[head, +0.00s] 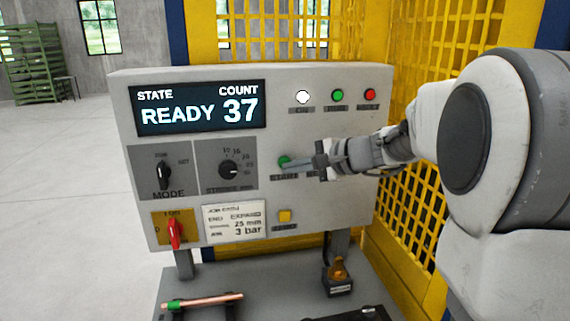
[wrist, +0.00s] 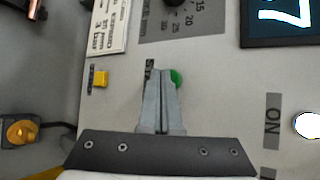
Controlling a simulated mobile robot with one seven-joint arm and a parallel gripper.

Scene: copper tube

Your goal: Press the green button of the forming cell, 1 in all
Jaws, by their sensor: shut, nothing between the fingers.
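The forming cell's control panel (head: 190,190) is a grey box whose display (head: 200,107) reads STATE READY and COUNT 37. The green start button (head: 284,161) sits right of the stroke knob, its label partly covered. My gripper (head: 290,163) is shut and empty, its fingertips at the green button in the head view. In the wrist view the shut fingers (wrist: 166,75) overlap the green button (wrist: 177,78), which shows partly beside the tips. I cannot tell whether the tips touch it or whether it is pushed in.
A white lamp (head: 302,97), a green lamp (head: 337,95) and a red lamp (head: 370,95) line the panel's top right. A yellow button (head: 285,216) and red switch (head: 174,233) sit below. A copper tube (head: 203,301) lies in front. Yellow mesh (head: 425,190) stands at right.

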